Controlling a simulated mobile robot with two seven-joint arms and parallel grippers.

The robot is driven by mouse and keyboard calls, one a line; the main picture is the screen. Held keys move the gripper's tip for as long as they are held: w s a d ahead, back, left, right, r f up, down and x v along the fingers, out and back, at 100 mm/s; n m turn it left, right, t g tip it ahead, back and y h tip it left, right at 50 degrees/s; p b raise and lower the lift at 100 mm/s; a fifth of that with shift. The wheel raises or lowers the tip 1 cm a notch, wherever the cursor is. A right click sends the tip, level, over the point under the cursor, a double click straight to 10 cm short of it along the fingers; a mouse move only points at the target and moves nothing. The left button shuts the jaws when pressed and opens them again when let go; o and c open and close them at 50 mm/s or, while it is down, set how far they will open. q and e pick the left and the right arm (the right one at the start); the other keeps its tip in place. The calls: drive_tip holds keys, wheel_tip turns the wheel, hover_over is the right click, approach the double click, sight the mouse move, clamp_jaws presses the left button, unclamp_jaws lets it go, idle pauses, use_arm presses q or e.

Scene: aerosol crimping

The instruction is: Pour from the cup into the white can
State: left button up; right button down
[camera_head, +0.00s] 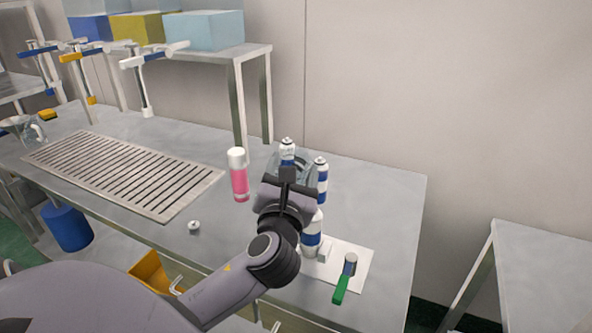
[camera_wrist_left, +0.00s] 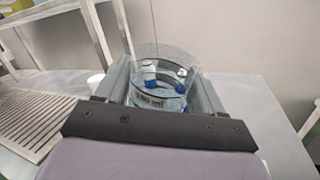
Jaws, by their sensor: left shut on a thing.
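My left gripper (camera_head: 289,178) is shut on a clear cup (camera_head: 304,159), above the table. In the left wrist view the cup (camera_wrist_left: 160,60) sits between the two fingers (camera_wrist_left: 163,90), with a volume mark on its wall. White cans with blue bands stand near it: one behind the cup (camera_head: 288,147), one to its right (camera_head: 321,172), and one nearer (camera_head: 312,235), partly hidden by my wrist. I cannot tell which is the target. Blue and white shapes show through the cup's wall; the liquid level is unclear. My right gripper is not in view.
A pink bottle with a white cap (camera_head: 239,178) stands left of the gripper. A white plate (camera_head: 361,262) with a green-handled tool (camera_head: 342,283) lies at front right. A slatted grate (camera_head: 120,172) covers the left side. A raised shelf (camera_head: 251,55) stands behind.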

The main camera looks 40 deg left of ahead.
use_arm(q)
drive_tip(key=shift+r, duration=0.15)
idle(0.5)
drive_tip(key=shift+a+f+m+t, duration=0.1)
drive_tip(key=shift+f+m+t, duration=0.2)
drive_tip(key=shift+f+m, duration=0.6)
drive_tip(key=shift+f, duration=0.1)
drive_tip(key=shift+a+f+m+t, duration=0.1)
drive_tip(key=shift+f+m+t, duration=0.25)
drive_tip(key=shift+m, duration=0.45)
drive_tip(key=shift+f+m+t+h, duration=0.2)
drive_tip(key=shift+m+t+h, duration=0.1)
drive_tip(key=shift+m, duration=0.6)
